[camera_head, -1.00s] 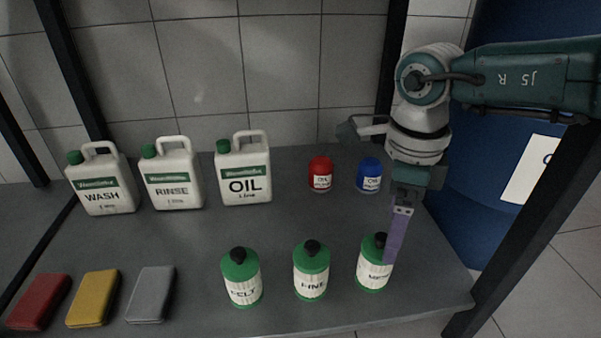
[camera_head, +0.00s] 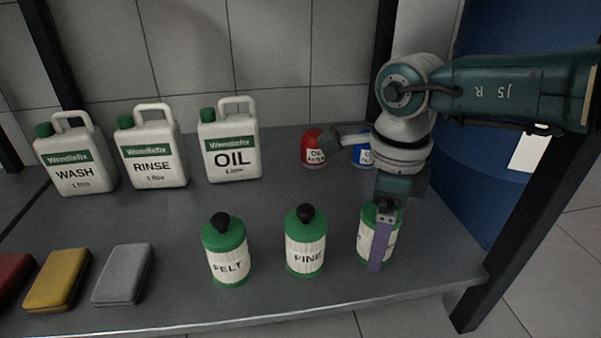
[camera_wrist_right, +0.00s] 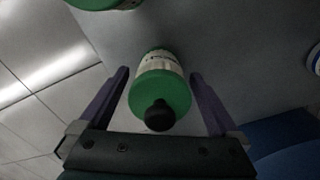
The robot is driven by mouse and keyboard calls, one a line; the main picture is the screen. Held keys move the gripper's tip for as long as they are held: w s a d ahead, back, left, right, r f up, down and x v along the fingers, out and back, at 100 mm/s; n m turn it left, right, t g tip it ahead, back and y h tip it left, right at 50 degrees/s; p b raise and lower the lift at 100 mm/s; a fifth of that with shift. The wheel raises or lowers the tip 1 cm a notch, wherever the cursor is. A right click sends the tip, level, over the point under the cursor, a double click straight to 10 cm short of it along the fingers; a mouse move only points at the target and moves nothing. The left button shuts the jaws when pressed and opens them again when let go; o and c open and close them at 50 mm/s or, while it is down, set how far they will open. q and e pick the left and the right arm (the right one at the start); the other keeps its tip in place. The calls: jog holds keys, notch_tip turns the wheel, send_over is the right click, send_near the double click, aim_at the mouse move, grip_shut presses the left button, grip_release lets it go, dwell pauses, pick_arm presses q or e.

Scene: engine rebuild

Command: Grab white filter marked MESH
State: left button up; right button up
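The MESH filter (camera_head: 363,243) is a white-labelled canister with green ends at the right of the front row; my gripper covers most of its label. In the right wrist view the filter (camera_wrist_right: 160,82) stands between two purple fingers, with a black knob on its green top. My right gripper (camera_head: 381,246) is open around the filter, pointing down; in the wrist view (camera_wrist_right: 158,100) a gap shows on both sides of it. The FINE filter (camera_head: 306,242) and the FELT filter (camera_head: 227,252) stand upright to its left. My left gripper is not in view.
WASH (camera_head: 76,160), RINSE (camera_head: 152,152) and OIL (camera_head: 230,146) jugs stand at the back. A red can (camera_head: 312,148) and a blue can (camera_head: 361,151) stand behind my right arm. Yellow (camera_head: 57,281) and grey (camera_head: 123,275) blocks lie front left. A dark post (camera_head: 520,190) is at right.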

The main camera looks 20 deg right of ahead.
jog(key=c, duration=1.3)
jog(key=shift+c, duration=0.6)
jog(key=shift+r, duration=0.15)
